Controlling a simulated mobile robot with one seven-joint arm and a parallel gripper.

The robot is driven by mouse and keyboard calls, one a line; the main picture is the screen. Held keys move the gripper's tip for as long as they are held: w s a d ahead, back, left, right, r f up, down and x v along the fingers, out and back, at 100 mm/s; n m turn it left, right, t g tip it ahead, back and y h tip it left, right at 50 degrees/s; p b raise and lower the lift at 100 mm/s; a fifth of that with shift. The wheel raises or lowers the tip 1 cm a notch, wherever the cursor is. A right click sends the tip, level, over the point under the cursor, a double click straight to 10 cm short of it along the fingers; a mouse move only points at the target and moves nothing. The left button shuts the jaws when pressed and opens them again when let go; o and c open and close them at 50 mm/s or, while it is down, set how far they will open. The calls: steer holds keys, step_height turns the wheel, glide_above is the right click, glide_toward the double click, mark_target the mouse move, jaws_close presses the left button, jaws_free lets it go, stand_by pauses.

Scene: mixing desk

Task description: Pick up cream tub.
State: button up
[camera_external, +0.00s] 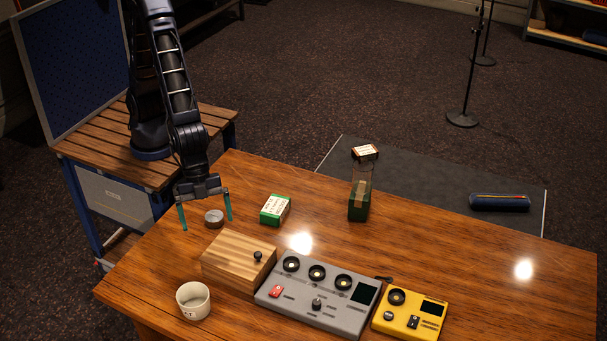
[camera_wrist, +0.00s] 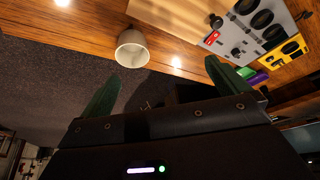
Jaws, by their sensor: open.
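The cream tub (camera_external: 193,302) is a round, open-topped, off-white vessel standing upright near the table's front left edge, left of a wooden box. It also shows in the wrist view (camera_wrist: 132,50), at the upper middle, beyond the fingertips. My gripper (camera_external: 207,224) is open, with two green fingers pointing down over the left part of the table. It is farther back than the tub and apart from it. In the wrist view its fingers (camera_wrist: 162,70) are spread with nothing visible held between them.
A small round grey tin (camera_external: 214,218) appears between my fingers in the external view. A green-and-white box (camera_external: 275,209) stands to its right. The wooden box (camera_external: 238,262), grey mixer (camera_external: 318,296) and yellow device (camera_external: 409,315) line the front. A tall green-based container (camera_external: 359,195) stands behind.

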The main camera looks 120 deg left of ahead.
steer(key=m, duration=0.1)
glide_above(194, 301)
step_height(194, 301, down, 9)
steer(key=shift+g+h, duration=0.4)
steer(key=x, duration=0.5)
steer(key=shift+a+f, duration=0.2)
steer(key=shift+a, duration=0.1)
steer(key=shift+a+x, duration=0.1)
steer(key=shift+x, duration=1.25)
steer(key=shift+a+x, duration=0.15)
steer(key=shift+x, duration=1.25)
steer(key=shift+w, duration=0.1)
steer(key=c, duration=0.9)
steer(key=shift+c, duration=0.2)
